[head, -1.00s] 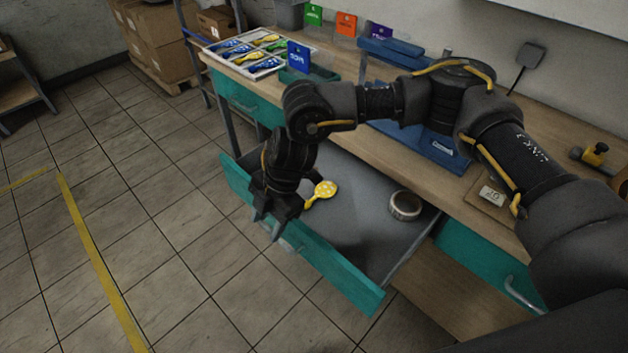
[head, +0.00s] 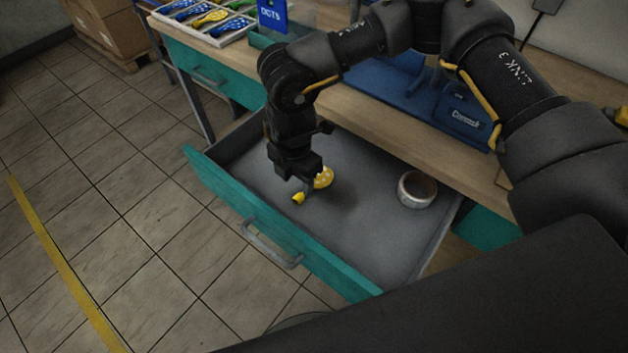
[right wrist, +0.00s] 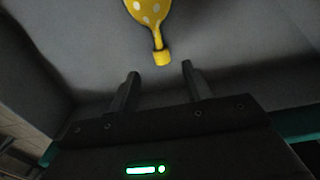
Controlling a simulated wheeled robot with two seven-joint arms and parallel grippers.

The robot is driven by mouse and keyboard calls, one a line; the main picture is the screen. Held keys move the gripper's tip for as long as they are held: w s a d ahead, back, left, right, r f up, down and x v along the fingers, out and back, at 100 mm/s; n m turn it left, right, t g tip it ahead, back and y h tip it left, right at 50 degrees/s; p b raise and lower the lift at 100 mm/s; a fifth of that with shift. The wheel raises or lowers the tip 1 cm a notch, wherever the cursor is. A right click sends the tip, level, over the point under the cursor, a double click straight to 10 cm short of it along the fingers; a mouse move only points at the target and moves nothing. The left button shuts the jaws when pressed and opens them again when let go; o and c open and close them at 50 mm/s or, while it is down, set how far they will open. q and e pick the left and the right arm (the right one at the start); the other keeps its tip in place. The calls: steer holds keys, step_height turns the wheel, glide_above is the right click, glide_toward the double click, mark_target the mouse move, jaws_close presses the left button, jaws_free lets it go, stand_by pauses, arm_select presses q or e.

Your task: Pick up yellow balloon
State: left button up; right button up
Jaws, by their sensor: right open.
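The yellow balloon (head: 323,178) with white dots lies flat on the grey bottom of the open teal drawer (head: 284,238). My right gripper (head: 305,187) is above the drawer, pointing down at the balloon and hiding part of its middle. In the right wrist view the balloon (right wrist: 148,11) is at the top, its neck end (right wrist: 162,57) pointing toward the gap between the fingers. The right gripper (right wrist: 158,80) is open and empty there, with the neck just ahead of the fingertips. My left gripper is not in view.
A tape roll (head: 416,189) stands in the drawer to the right. The wooden tabletop (head: 400,118) is behind the drawer, with a blue device (head: 463,118) on it. A tray of balloons (head: 222,32) is at the back left. The drawer's front wall is close to my gripper.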

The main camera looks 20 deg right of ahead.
mark_target(299, 196)
steer(key=shift+s+f, duration=0.1)
steer(key=shift+f, duration=0.75)
step_height(299, 196, down, 4)
steer(key=shift+r, duration=0.15)
steer(key=shift+f, duration=0.4)
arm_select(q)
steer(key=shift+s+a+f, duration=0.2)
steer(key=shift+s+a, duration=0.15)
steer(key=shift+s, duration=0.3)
arm_select(e)
steer(key=shift+c, duration=1)
steer(key=c, duration=0.7)
